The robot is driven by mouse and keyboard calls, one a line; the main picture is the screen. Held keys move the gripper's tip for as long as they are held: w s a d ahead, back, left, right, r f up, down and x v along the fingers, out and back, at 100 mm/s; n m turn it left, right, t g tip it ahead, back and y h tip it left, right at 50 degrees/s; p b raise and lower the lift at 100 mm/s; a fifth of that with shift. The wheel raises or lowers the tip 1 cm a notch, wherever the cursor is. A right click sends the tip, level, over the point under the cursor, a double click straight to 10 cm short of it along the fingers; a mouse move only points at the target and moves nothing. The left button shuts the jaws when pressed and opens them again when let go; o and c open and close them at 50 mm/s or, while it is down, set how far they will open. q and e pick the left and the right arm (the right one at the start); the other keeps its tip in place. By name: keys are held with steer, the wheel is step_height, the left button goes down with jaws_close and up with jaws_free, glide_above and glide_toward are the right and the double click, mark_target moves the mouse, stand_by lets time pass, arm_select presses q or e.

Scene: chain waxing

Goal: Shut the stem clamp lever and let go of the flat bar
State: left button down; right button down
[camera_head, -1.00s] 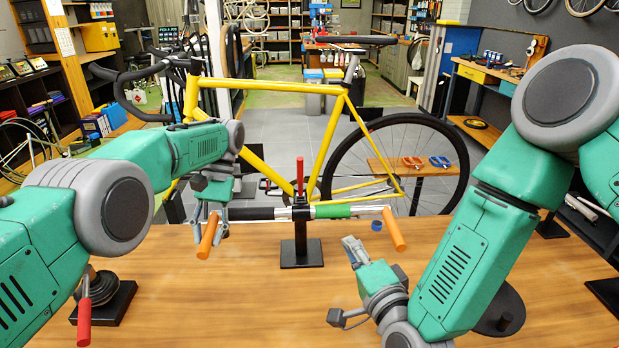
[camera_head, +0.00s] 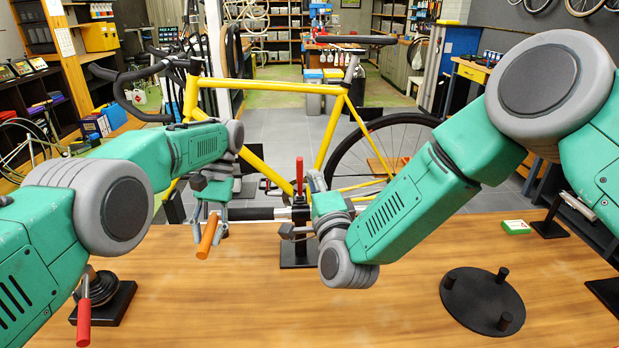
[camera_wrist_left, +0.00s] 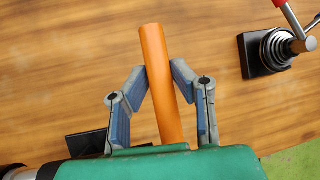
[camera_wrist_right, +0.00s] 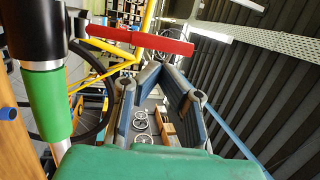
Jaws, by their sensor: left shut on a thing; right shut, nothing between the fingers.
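The flat bar (camera_head: 258,213) lies across the upright clamp stand (camera_head: 298,252). Its left orange grip (camera_head: 207,238) is held by my left gripper (camera_head: 213,208); the fingers stand on both sides of the orange grip in the left wrist view (camera_wrist_left: 160,85). The red clamp lever (camera_head: 299,176) points up above the stand. My right gripper (camera_head: 315,182) is shut and empty just right of the lever. In the right wrist view the red lever (camera_wrist_right: 140,38) lies just beyond the fingertips, seemingly apart. My right arm hides the bar's right end.
A black-based stand with a red handle (camera_head: 84,320) is at the front left. A round black plate with pegs (camera_head: 480,300) and a small green-and-white box (camera_head: 516,227) lie right. The yellow bicycle (camera_head: 270,87) stands behind the table. The middle front is clear.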

steer(key=shift+w+a, duration=0.25)
steer(key=shift+a, duration=0.2)
steer(key=shift+w+r, duration=0.1)
steer(key=shift+w+d, duration=0.1)
steer(key=shift+w+g, duration=0.1)
steer(key=shift+g, duration=0.2)
